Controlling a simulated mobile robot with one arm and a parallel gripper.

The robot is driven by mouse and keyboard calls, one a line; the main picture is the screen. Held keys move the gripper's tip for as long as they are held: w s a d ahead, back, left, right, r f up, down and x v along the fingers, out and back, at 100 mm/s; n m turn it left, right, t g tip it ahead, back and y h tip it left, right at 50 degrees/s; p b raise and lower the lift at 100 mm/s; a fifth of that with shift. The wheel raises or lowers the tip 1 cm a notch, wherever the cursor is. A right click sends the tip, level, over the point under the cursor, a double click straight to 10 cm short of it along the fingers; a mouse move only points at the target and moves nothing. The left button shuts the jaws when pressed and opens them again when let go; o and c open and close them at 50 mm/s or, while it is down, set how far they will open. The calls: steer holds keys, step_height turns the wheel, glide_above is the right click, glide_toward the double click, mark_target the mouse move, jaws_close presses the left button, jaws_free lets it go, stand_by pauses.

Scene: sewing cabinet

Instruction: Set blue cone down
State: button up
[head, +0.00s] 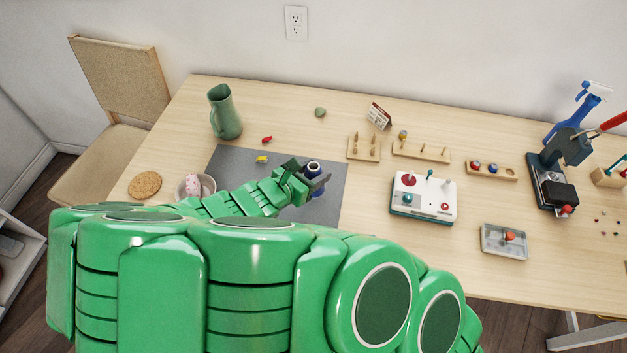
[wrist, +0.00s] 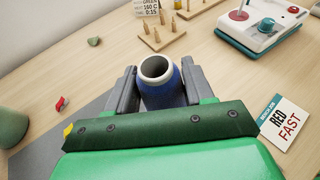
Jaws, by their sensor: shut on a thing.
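The blue cone (wrist: 160,90) is a blue thread cone with a pale, hollow top. It stands between the fingers of my gripper (wrist: 158,88) in the wrist view. My gripper is shut on it, one finger on each side. In the head view the cone (head: 313,168) shows at the end of my green arm, over the right part of the grey mat (head: 330,205). My gripper partly covers the cone's lower part, so I cannot tell whether its base touches the mat.
Peg racks (head: 364,148) stand behind the mat. A white and teal control box (head: 423,197) is at right. A "RED FAST" card (wrist: 286,122) lies right of my gripper.

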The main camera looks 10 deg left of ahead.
steer(key=shift+f, duration=1.95)
steer(key=shift+f, duration=0.15)
steer(key=o, duration=1.1)
steer(key=shift+s+a+r, duration=0.25)
steer(key=shift+s+r, duration=0.05)
steer(key=shift+s, duration=0.05)
steer(key=shift+v, duration=5.6)
